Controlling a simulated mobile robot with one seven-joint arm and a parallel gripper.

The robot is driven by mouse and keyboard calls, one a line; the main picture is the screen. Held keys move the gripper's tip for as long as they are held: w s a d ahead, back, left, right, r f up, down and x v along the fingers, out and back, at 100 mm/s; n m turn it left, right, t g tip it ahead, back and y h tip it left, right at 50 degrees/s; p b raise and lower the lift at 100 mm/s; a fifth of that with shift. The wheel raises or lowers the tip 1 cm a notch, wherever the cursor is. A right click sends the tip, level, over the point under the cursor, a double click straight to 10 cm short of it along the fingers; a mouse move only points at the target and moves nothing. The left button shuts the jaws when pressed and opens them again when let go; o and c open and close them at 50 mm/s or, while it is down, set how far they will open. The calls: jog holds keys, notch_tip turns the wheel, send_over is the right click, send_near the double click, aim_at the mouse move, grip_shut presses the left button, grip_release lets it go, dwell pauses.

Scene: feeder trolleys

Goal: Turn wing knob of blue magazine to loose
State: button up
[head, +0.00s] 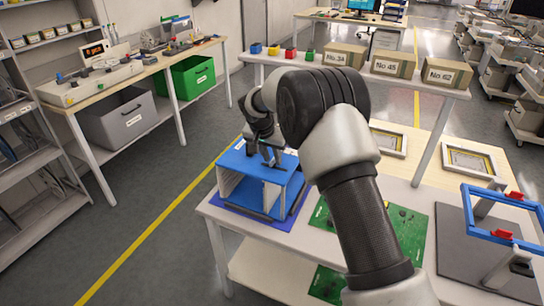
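The blue magazine (243,164) stands on the left end of the white table. It has a blue top, pale side walls and an open front, and sits on a blue mat.
Right of the magazine lies a green circuit board (405,223), partly behind my arm. A blue frame (505,239) with red clips stands at the far right. A raised shelf (440,87) with numbered boxes (392,64) runs behind. Floor is free to the left.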

grip_shut()
dwell(0.3)
jog(key=shift+d+f+n+y+b, duration=0.1)
jog(key=shift+n+y+b, duration=0.5)
jog(key=shift+n, duration=0.5)
jog(key=n+y, duration=0.1)
jog(key=n, duration=0.3)
jog(key=shift+d+b, duration=0.2)
jog(key=shift+b, duration=0.1)
jog(key=n+y, duration=0.1)
jog(key=n, duration=0.2)
jog(key=n+g+y+p, duration=0.1)
jog(key=n, duration=0.1)
jog(key=shift+w+d+n, duration=0.1)
jog(key=shift+n, duration=0.3)
jog(key=n+g, duration=0.1)
jog(key=n, duration=0.2)
jog(key=n+y, duration=0.1)
jog(key=n, duration=0.1)
jog(key=shift+w+d+n+g+y+p, duration=0.1)
jog(key=shift+w+n+g+y+p, duration=0.05)
jog(key=shift+n+g+y+p, duration=0.2)
jog(key=shift+n, duration=0.25)
